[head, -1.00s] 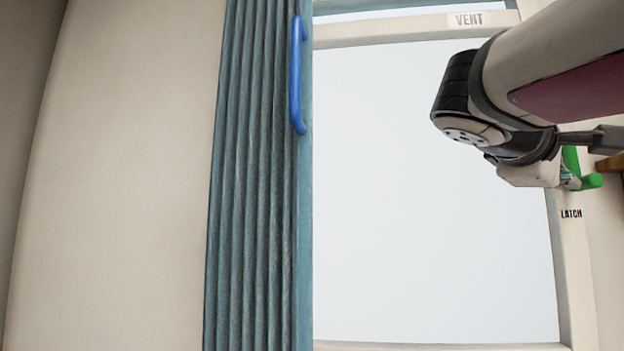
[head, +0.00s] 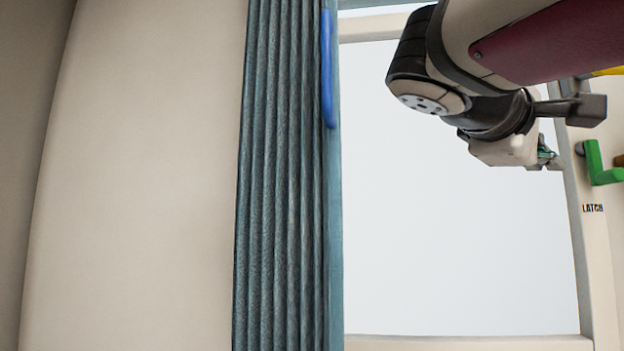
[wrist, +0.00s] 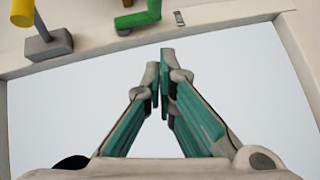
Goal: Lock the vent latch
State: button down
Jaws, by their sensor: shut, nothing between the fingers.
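The green L-shaped latch (head: 595,164) is at the right side of the vent frame, above a LATCH label (head: 593,208). One arm of it points up and the other points right. In the wrist view the green latch (wrist: 138,19) is beyond my fingertips, near the top edge, partly cut off. My gripper (head: 552,158) is just left of the latch, with a visible gap between them. In the wrist view my gripper (wrist: 161,78) has its fingertips together over the pale opening, with nothing held.
A grey block (wrist: 48,44) with a yellow handle (wrist: 22,12) is on the frame left of the latch in the wrist view. The pale vent frame (head: 588,262) borders the opening. A blue-grey pleated curtain (head: 285,200) with a blue handle (head: 327,70) hangs left.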

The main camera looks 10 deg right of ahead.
jog(key=v, duration=0.4)
jog(key=shift+s+a+f, duration=0.1)
jog(key=shift+a, duration=0.2)
jog(key=s+a+f+g+y+p, duration=0.15)
jog(key=f+y, duration=0.25)
jog(key=f, duration=0.7)
jog(key=s+a+f+y+p, duration=0.1)
jog(key=s+f+y+p, duration=0.2)
jog(key=f, duration=0.7)
jog(key=s+a+f+m+g+y, duration=0.1)
jog(key=s+a+f+y, duration=0.2)
jog(key=f, duration=0.5)
jog(key=s+a+f+m+g+y, duration=0.1)
jog(key=s+a+f+y, duration=0.3)
jog(key=f, duration=0.4)
jog(key=shift+s+a+m, duration=0.4)
jog(key=shift+m, duration=0.4)
